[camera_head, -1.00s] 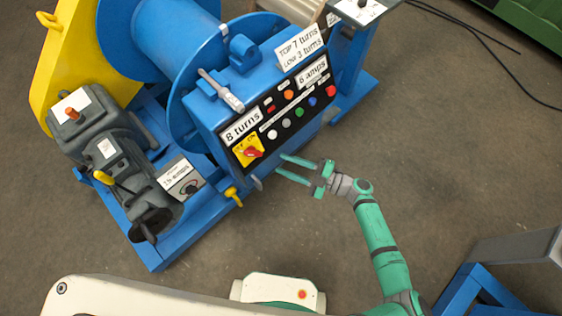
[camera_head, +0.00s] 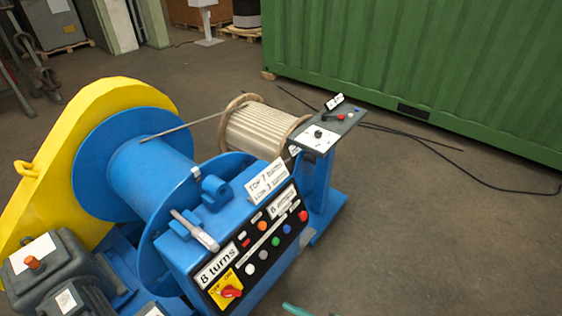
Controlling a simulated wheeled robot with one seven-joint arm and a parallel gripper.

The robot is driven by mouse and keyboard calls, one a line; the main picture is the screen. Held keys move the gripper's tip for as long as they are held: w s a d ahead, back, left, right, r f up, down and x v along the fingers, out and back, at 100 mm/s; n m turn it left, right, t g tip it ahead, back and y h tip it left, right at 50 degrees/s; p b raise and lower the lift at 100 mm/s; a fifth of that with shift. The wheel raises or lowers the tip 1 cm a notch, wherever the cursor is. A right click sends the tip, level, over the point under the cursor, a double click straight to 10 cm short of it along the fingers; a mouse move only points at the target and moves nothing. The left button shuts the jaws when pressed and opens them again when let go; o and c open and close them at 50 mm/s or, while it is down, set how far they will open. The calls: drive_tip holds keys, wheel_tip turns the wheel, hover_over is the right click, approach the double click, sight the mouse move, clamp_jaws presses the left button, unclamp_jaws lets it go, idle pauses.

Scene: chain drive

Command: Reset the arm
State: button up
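Only a small green tip of my gripper (camera_head: 295,309) shows at the bottom edge of the head view, just right of the control panel's lower part. The rest of my gripper and arm is out of the frame, so its opening is hidden. The blue winch machine (camera_head: 180,262) stands to the left of it, with a black control panel (camera_head: 262,252) bearing several coloured buttons and a red switch (camera_head: 231,292) on a yellow plate. The green tip appears apart from the panel.
A blue drum (camera_head: 150,180) and yellow chain guard (camera_head: 100,100) are at left. A cable spool (camera_head: 262,130) and a stand with a grey control top (camera_head: 345,125) are behind. A green container (camera_head: 430,70) stands at the back right. Black cables (camera_head: 440,158) lie on the otherwise clear floor at right.

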drive_tip(key=s+d+r+m+t+h, duration=0.25)
drive_tip(key=s+m+h, duration=0.2)
drive_tip(key=s, duration=0.25)
drive_tip(key=s+d+r+m+t+h, duration=0.1)
drive_tip(key=s+r+m+t+h, duration=0.15)
drive_tip(key=s+m+t, duration=0.35)
drive_tip(key=s+a+r+m+g+h, duration=0.1)
drive_tip(key=s+a+r+m+h, duration=0.5)
drive_tip(key=s+r+m+h, duration=0.1)
drive_tip(key=m+h, duration=0.1)
drive_tip(key=m, duration=0.1)
drive_tip(key=shift+s+r+m+h, duration=0.15)
drive_tip(key=shift+s+m+h, duration=0.05)
drive_tip(key=shift+m+h, duration=0.2)
drive_tip(key=shift+s+g, duration=0.1)
drive_tip(key=shift+g, duration=0.15)
